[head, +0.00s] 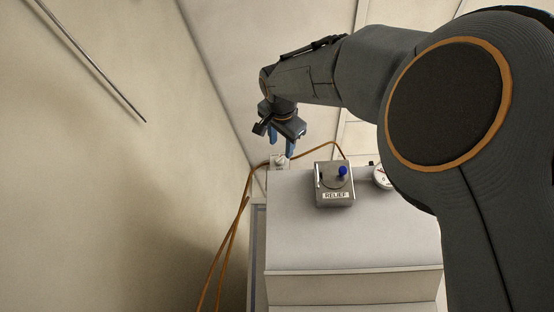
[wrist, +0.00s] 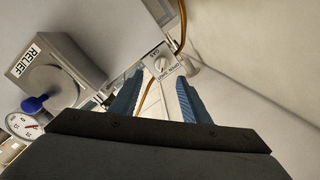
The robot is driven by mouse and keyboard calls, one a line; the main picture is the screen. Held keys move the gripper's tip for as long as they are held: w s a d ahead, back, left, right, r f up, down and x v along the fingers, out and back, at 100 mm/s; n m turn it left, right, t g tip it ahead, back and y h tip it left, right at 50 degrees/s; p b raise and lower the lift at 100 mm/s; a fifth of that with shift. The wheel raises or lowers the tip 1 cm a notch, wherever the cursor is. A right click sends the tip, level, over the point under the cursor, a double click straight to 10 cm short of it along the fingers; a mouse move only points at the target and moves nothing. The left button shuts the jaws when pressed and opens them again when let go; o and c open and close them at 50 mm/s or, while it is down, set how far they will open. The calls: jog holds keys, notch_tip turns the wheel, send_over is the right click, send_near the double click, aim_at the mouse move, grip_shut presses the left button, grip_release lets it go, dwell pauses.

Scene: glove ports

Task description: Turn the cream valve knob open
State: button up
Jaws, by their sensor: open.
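The cream valve knob (wrist: 161,65) is small and round on a pale plate in the wrist view. In the head view the knob (head: 281,160) is tiny, at the far left corner of the white cabinet. My gripper (head: 281,150) is just above it with its blue fingers apart. In the wrist view my gripper (wrist: 160,80) is open, and the knob shows between and beyond the fingertips. I see no contact, and nothing is held.
A grey box marked RELIEF (head: 334,188) with a blue-balled lever (head: 342,171) stands right of the knob. A round gauge (head: 383,176) is farther right. An orange hose (head: 246,190) runs past the knob's left side. The beige wall (head: 110,170) is close on the left.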

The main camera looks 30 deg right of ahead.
aim_at(280, 158)
jog(key=p+x, duration=0.1)
jog(key=x, duration=0.2)
jog(key=p+x, duration=0.2)
jog(key=x, duration=0.1)
jog(key=shift+w+a+r+p, duration=0.1)
jog(key=shift+w+p, duration=0.2)
jog(key=shift+w, duration=0.05)
jog(key=shift+w+d, duration=0.25)
jog(key=shift+w, duration=0.1)
jog(key=c, duration=1.1)
